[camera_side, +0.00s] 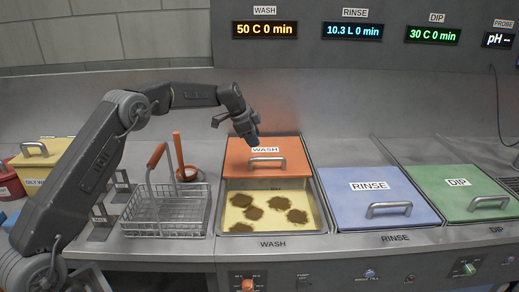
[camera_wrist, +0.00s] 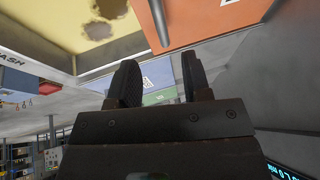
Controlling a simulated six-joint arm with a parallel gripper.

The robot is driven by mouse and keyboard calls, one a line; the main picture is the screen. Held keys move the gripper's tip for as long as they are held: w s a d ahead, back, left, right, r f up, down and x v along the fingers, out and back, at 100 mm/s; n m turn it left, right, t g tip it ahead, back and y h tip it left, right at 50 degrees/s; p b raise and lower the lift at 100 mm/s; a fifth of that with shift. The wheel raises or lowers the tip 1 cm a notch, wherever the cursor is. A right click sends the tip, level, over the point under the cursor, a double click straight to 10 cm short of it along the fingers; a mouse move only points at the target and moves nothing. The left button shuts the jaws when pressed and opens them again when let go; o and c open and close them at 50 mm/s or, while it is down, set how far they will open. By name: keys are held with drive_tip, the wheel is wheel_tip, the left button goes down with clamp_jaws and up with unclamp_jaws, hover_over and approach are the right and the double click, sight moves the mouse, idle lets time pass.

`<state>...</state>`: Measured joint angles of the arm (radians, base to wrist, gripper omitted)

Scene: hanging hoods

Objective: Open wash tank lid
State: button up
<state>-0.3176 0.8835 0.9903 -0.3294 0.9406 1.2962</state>
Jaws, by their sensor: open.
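The orange wash lid (camera_side: 236,168) lies over the back part of the wash tank (camera_side: 322,222), its metal handle (camera_side: 267,160) near its front edge. The tank's front part is uncovered and shows yellowish liquid with several brown patches. My gripper (camera_side: 254,138) is above the rear of the lid, behind the handle, pointing down and apart from it. In the wrist view my gripper (camera_wrist: 160,72) has its two dark fingers spread with nothing between them.
The blue rinse lid (camera_side: 345,205) and green dip lid (camera_side: 450,190) cover the tanks on the right. A wire basket (camera_side: 165,212) with an orange handle stands left of the wash tank. A yellow box (camera_side: 48,155) and a red container (camera_side: 8,182) are at far left.

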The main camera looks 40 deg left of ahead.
drive_tip(key=shift+v, duration=2.15)
drive_tip(key=shift+s+d+r, duration=0.1)
drive_tip(key=s+d+r+n+y, duration=0.1)
drive_tip(key=s+d+r+n, duration=0.1)
drive_tip(key=s+d+r, duration=0.5)
drive_tip(key=s+d+r+n, duration=0.2)
drive_tip(key=s+d+r, duration=0.25)
drive_tip(key=s, duration=0.55)
drive_tip(key=s+d+f+n, duration=0.2)
drive_tip(key=s, duration=1)
drive_tip(key=s+d+f+n+t, duration=0.1)
drive_tip(key=s+d+f+n, duration=0.2)
drive_tip(key=s, duration=0.9)
drive_tip(key=shift+s+f+y, duration=0.3)
drive_tip(key=shift+y, duration=0.1)
